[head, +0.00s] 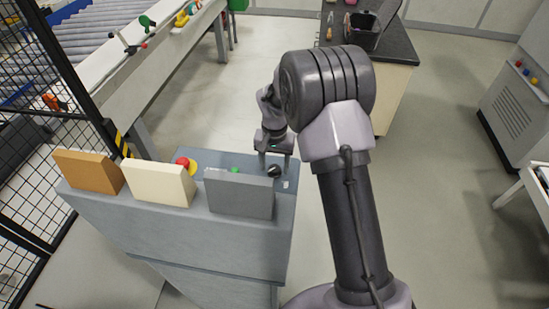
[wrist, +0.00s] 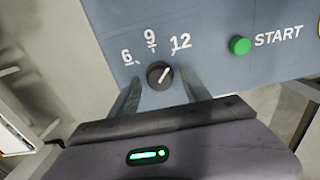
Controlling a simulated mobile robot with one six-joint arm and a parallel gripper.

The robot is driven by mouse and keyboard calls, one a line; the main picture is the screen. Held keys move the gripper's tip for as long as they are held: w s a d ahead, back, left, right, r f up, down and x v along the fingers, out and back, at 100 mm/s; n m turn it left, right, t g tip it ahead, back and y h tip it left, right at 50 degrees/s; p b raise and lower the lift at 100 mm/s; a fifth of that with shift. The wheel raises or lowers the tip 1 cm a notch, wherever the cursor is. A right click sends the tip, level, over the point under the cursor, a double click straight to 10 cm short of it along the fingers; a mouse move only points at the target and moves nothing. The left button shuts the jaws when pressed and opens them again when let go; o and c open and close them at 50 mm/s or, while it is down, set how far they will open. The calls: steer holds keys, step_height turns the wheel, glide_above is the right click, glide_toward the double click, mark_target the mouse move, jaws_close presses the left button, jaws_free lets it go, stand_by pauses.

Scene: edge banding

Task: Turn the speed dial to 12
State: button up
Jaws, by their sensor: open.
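The black speed dial (wrist: 159,75) sits on the blue-grey panel under the printed marks 6, 9 and 12 in the wrist view. Its white pointer line slants to the upper right, toward the 12 mark (wrist: 180,42). My gripper (wrist: 158,88) is open, with one finger on each side of the dial; I see gaps between the fingers and the knob. In the head view my gripper (head: 275,162) is over the dial (head: 274,171) at the right end of the console top.
A green START button (wrist: 240,46) is right of the dial in the wrist view. The console (head: 200,240) also bears a red emergency stop (head: 183,162) and brown, cream and grey blocks. A mesh fence (head: 50,130) stands at the left; open floor lies right.

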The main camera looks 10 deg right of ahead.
mark_target(274, 168)
step_height(274, 168, up, 17)
steer(key=p, duration=0.3)
steer(key=shift+r, duration=0.15)
